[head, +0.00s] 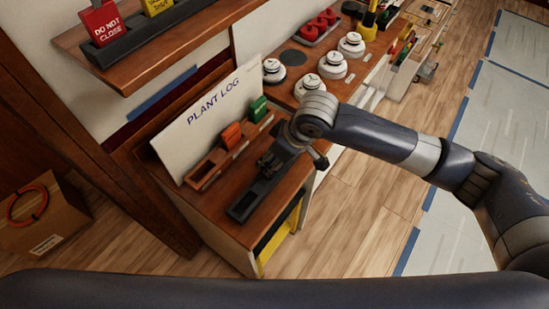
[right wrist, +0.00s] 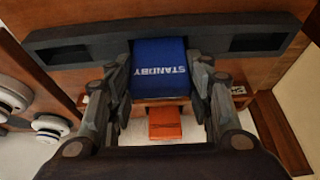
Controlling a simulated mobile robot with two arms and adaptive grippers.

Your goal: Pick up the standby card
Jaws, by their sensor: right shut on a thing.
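The standby card (right wrist: 160,75) is blue with white STANDBY lettering, upside down in the right wrist view. My right gripper (right wrist: 161,85) is shut on it, with one finger at each side edge. The card is at the middle of a dark holder (right wrist: 75,52); whether it still sits in its slot I cannot tell. In the head view my right gripper (head: 270,163) is over the dark holder (head: 243,207) on the wooden desk and hides the card. My left gripper is not in view.
Behind the holder, a wooden rack (head: 203,174) bears an orange card (head: 230,136) and a green card (head: 258,108). A PLANT LOG board (head: 195,125) stands behind them. White round knobs (head: 332,65) are to the right. A shelf (head: 160,50) overhangs at upper left.

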